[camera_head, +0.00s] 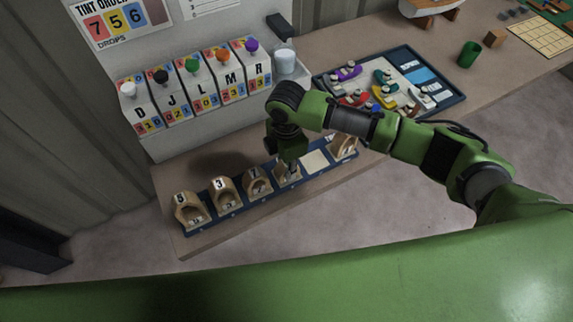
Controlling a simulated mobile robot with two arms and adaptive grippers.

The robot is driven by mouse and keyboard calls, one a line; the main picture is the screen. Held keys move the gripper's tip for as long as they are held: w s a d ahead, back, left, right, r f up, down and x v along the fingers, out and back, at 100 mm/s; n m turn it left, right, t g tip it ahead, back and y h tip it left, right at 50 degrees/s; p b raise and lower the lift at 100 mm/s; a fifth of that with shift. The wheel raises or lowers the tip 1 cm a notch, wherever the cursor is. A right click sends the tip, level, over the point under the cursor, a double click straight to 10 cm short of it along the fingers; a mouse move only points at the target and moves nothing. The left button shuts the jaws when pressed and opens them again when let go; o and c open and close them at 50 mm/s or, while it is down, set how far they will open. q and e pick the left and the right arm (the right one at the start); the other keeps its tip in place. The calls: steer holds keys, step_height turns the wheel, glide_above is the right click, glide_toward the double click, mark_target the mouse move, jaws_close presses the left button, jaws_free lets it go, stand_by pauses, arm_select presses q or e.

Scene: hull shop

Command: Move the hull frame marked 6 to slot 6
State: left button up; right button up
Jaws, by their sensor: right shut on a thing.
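A long blue rack (258,197) on the bench holds several tan wooden hull frames in a row. From the left they are the frame marked 5 (189,210), the frame marked 3 (226,191) and the frame marked 7 (259,181). My right gripper (289,160) points down over the position right of the 7 and is shut on a hull frame (290,176), whose mark I cannot read. Right of it is an empty slot with a pale pad (314,161). A last frame (343,147) at the right end is partly covered by my arm. My left gripper is out of view.
Several tint dispensers (185,97) with coloured knobs stand behind the rack, with a white cup (285,62) beside them. A green cup (468,54) and a wooden block (494,38) stand farther right.

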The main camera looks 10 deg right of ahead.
steer(key=o, duration=1.2)
steer(key=shift+c, duration=0.2)
step_height(320, 180, up, 12)
steer(key=shift+r+b, duration=0.15)
steer(key=shift+b, duration=1.05)
